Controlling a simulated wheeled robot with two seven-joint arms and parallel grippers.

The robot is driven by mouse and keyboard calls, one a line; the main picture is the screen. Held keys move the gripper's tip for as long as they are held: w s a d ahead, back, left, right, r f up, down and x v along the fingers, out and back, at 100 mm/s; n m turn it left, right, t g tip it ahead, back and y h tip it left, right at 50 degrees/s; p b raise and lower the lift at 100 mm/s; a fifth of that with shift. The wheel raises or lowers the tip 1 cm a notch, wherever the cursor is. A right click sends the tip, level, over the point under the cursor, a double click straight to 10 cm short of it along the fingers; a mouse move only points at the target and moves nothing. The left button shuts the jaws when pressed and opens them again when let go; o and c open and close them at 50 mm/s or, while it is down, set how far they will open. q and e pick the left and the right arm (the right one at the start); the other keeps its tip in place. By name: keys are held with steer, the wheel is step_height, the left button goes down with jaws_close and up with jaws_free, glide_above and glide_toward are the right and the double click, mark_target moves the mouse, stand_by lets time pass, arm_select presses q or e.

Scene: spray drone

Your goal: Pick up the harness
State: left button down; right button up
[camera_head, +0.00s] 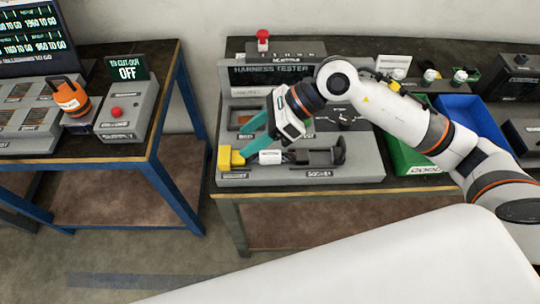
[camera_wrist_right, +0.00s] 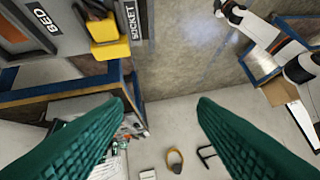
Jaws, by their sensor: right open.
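The harness tester (camera_head: 306,177) is a grey bench unit with a dark title panel. A yellow block (camera_head: 230,158) sits at its front left, by a socket label; it also shows with a black part in the wrist view (camera_wrist_right: 108,40). A white connector-like piece (camera_head: 270,157) and a black piece (camera_head: 326,156) lie to its right; I cannot tell which parts make up the harness. My right gripper (camera_head: 241,146) has its teal fingers spread over the tester's left side, close to the yellow block. In the wrist view its fingers (camera_wrist_right: 162,104) are apart with nothing held between them. My left gripper is out of view.
A green bin (camera_head: 405,156) and a blue bin (camera_head: 474,115) stand right of the tester. A red button on a post (camera_head: 263,38) is behind it. The left table (camera_head: 150,150) holds an orange-capped item (camera_head: 70,97) and a grey button box (camera_head: 125,112). A gap separates the tables.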

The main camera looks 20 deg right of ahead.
steer(key=w+d+f+h, duration=0.3)
steer(key=d+h, duration=0.3)
steer(key=d, duration=0.3)
steer(key=p, duration=0.2)
glide_above(271, 153)
steer(key=d, duration=0.2)
steer(key=shift+n, duration=0.4)
steer(key=f, duration=0.4)
steer(key=s+f, duration=0.1)
steer(key=f, duration=0.1)
steer(key=shift+d, duration=0.15)
steer(key=shift+w+a+f+p, duration=0.1)
steer(key=shift+a+f+p, duration=0.3)
steer(key=shift+p, duration=0.3)
steer(key=p+x, duration=0.1)
steer(key=x, duration=0.2)
steer(key=shift+w+f+p, duration=0.1)
steer(key=shift+f+p, duration=0.2)
steer(key=shift+f, duration=0.4)
steer(key=shift+w+r, duration=0.1)
jaws_close()
